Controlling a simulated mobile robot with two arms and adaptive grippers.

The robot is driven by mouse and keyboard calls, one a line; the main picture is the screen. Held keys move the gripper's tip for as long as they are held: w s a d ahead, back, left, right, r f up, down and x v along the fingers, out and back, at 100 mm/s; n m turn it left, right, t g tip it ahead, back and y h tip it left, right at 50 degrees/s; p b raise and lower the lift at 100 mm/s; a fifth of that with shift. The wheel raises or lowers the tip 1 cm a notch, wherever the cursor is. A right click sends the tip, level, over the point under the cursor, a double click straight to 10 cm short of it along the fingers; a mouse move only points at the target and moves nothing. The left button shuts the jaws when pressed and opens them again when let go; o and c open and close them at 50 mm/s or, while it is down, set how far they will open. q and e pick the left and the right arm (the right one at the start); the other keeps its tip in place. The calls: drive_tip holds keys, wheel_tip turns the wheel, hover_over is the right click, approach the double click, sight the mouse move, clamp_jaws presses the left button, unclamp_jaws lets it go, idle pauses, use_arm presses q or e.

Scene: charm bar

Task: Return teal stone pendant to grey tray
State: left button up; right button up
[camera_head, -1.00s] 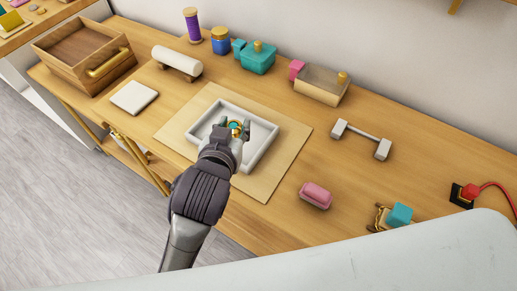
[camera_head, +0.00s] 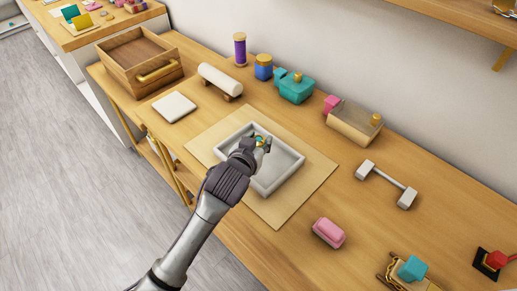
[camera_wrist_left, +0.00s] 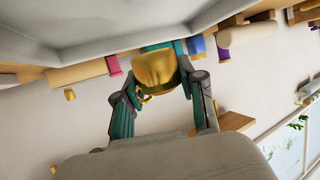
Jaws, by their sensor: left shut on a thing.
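The teal stone pendant (camera_head: 259,140) shows as a small teal and gold piece at the fingertips of my left gripper (camera_head: 262,144). In the left wrist view, the pendant's gold side (camera_wrist_left: 155,68) sits between the two fingers of the left gripper (camera_wrist_left: 165,85), which is shut on it. The grey tray (camera_head: 286,181) lies under and around the gripper in the head view. The pendant appears over the tray's inside, near its back rim; its exact height is unclear. The tray's grey wall (camera_wrist_left: 90,35) fills the top of the wrist view. My right gripper is not in view.
The tray rests on a tan mat (camera_head: 277,215).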

use_arm(q)
drive_tip(key=shift+f, duration=2)
drive_tip(key=shift+f, duration=0.15)
drive_tip(key=shift+s+a+f, duration=0.1)
drive_tip(key=shift+s+f, duration=0.2)
drive_tip(key=shift+f, duration=0.35)
drive_tip(key=o, duration=1.2)
drive_tip(key=shift+f, duration=0.15)
drive_tip(key=shift+c, duration=0.2)
drive_tip(key=shift+r, duration=0.5)
drive_tip(key=v, duration=0.8)
drive_tip(key=r+v, duration=0.1)
drive_tip(key=v, duration=0.3)
drive_tip(key=shift+w, duration=0.25)
drive_tip(key=shift+w, duration=0.1)
